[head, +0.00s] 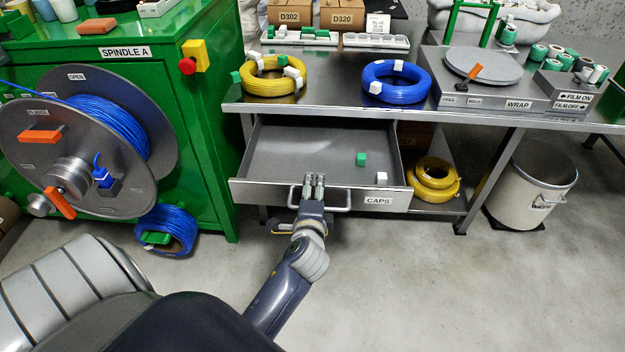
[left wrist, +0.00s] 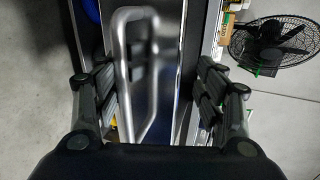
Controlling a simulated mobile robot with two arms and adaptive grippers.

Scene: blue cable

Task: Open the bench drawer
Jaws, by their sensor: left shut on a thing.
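The bench drawer (head: 258,193), a grey metal box with a CAPS label (head: 379,200), stands pulled out from under the bench top, its inside showing. A green cap (head: 361,159) and a white cap (head: 381,178) lie in it. My left gripper (head: 314,182) is at the middle of the drawer's front and is shut on the bar handle (head: 338,208). The handle also shows between the fingers in the left wrist view (left wrist: 122,75). The fingers hide the middle of the handle in the head view. My right gripper is not in view.
The steel bench top (head: 333,97) holds a yellow coil (head: 270,88) and a blue coil (head: 376,85). A green cabinet with a spool stands left of the drawer. A yellow coil (head: 437,190) lies on the lower shelf. A bin (head: 530,185) stands right. The floor in front is clear.

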